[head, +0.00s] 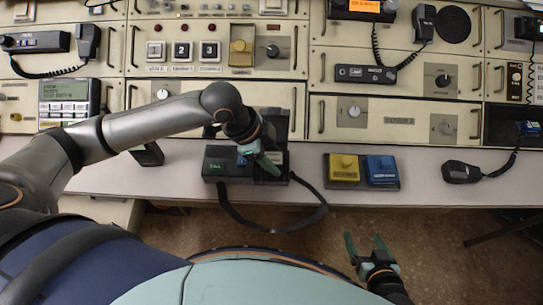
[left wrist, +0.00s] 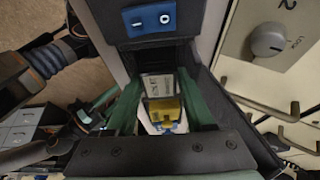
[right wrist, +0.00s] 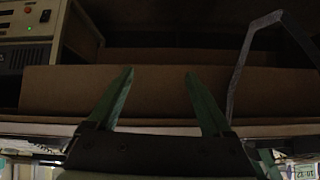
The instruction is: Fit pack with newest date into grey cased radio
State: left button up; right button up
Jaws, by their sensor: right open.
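The dark grey cased radio (head: 215,165) with a black strap lies on the desk, left of centre. A blue part with white marks (left wrist: 151,19) is close in the left wrist view. My left gripper (head: 272,163) is over the radio's right part. Its fingers (left wrist: 160,86) appear closed on a small pack with a white label (left wrist: 158,85); the date is unreadable, and I cannot tell how deep it sits in the radio. My right gripper (head: 366,245) is open and empty, low in front of the desk; its fingers (right wrist: 160,75) are apart.
A dark tray with a yellow block (head: 343,168) and a blue block (head: 381,169) stands right of the radio. A corded handset (head: 462,172) lies further right. The strap (head: 268,230) hangs over the desk's front edge. Console panels (head: 390,120) rise behind.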

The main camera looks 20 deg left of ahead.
pick_arm(q)
jog(key=shift+o, duration=0.8)
jog(key=shift+s+f, duration=0.2)
jog(key=shift+f, duration=0.35)
jog(key=shift+s+f, duration=0.2)
jog(key=shift+f, duration=0.35)
jog(key=shift+r, duration=0.25)
jog(key=w+p+v, duration=0.1)
jog(key=p+v, duration=0.1)
jog(key=v, duration=1.1)
jog(key=shift+d+r, duration=0.25)
jog(key=shift+d, duration=0.1)
pick_arm(e)
jog(key=shift+s+d+r, duration=0.2)
jog(key=shift+s+d, duration=0.05)
jog(key=shift+d, duration=0.45)
pick_arm(q)
jog(key=shift+w, duration=0.1)
